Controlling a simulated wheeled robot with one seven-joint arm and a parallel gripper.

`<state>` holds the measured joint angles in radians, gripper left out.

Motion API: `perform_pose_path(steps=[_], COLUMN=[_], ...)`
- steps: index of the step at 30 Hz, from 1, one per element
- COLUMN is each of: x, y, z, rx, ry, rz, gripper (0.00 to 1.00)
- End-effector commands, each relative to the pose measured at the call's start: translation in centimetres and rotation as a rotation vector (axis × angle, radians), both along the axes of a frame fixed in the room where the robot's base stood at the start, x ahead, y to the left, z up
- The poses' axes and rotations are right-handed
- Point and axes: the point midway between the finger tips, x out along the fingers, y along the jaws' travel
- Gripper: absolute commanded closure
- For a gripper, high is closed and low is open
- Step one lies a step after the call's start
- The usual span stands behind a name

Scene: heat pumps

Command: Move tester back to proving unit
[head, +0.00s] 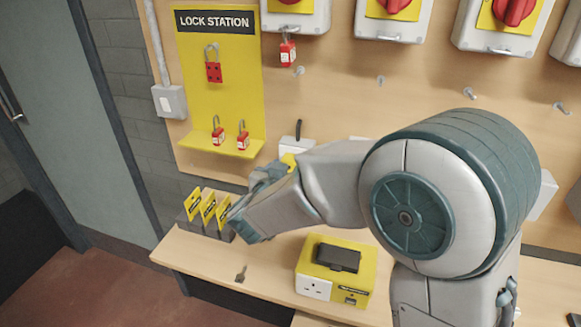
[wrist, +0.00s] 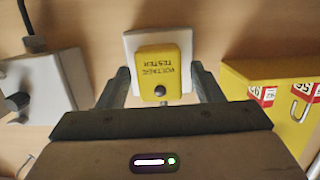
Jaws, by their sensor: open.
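The yellow voltage tester (wrist: 165,70) sits against a white square plate (wrist: 133,44) in the wrist view, its lettering upside down. My gripper (wrist: 160,78) is open, with one finger on each side of the tester and visible gaps between. In the head view my gripper (head: 274,172) reaches to the board's lower edge, and a bit of yellow (head: 289,161) shows past it, probably the tester. The proving unit (head: 366,262), a yellow box with a black top piece and a white socket front, stands on the bench below my arm.
The yellow lock station (head: 219,95) with red padlocks hangs on the board. Several yellow tags (head: 208,208) stand in a dark holder on the bench (head: 215,258), near a small key-like item (head: 241,273). A white box (wrist: 38,83) with a black knob and cable is beside the tester.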

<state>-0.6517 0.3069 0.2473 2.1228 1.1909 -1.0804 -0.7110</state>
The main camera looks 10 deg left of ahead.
Motion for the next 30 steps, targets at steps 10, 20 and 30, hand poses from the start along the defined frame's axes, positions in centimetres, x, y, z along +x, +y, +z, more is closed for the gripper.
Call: perform_pose_path(steps=[10, 20, 30], x=[0.0, -0.1, -1.1], y=[0.0, 0.0, 0.2], z=[0.0, 0.0, 0.1], rx=[0.0, 0.001, 0.001], ry=[0.0, 0.0, 0.0], rz=[0.0, 0.001, 0.001], gripper=[0.76, 0.88, 0.88])
